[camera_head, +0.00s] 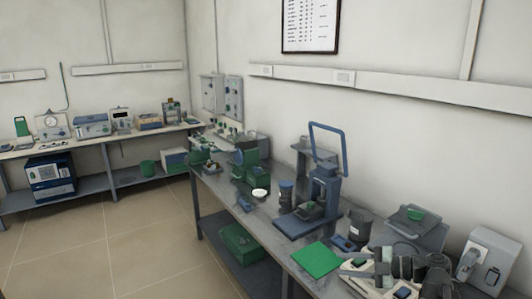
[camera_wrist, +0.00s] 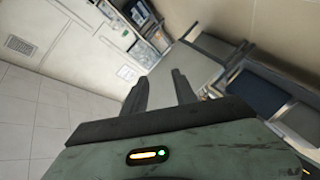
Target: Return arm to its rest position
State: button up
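In the wrist view my gripper (camera_wrist: 160,77) shows two dark fingers standing apart, with nothing between them. The pale floor and part of a grey bench show beyond the fingertips. In the head view, grey and dark jointed parts at the lower right, above the near end of the bench, may be my arm.
A long grey bench (camera_head: 235,205) runs along the right wall. On it are a green mat (camera_head: 316,260), a blue-framed press (camera_head: 322,190) and a white dish (camera_head: 259,194). A second bench (camera_head: 85,143) with instruments stands at the back left. The tiled floor (camera_head: 120,235) is clear.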

jog(key=s+a+f+m+g+h, duration=0.25)
jog(key=a+f, duration=0.35)
jog(key=a, duration=0.3)
jog(key=s+a+f+m+g+h, duration=0.1)
jog(key=a+f+m+g+h, duration=0.2)
jog(key=a+f, duration=0.45)
notch_tip(320, 180, down, 3)
jog(key=s+a+m+g+h, duration=0.1)
jog(key=s+a+m+h, duration=0.1)
jog(key=m+h, duration=0.25)
jog(key=d+f+m+h, duration=0.2)
jog(key=d+m+h, duration=0.2)
jog(key=d+m, duration=0.5)
jog(key=m, duration=0.5)
jog(key=shift+w+d+m, duration=0.15)
jog(key=shift+d+m, duration=0.1)
jog(key=shift+m, duration=0.05)
jog(key=shift+o, duration=0.2)
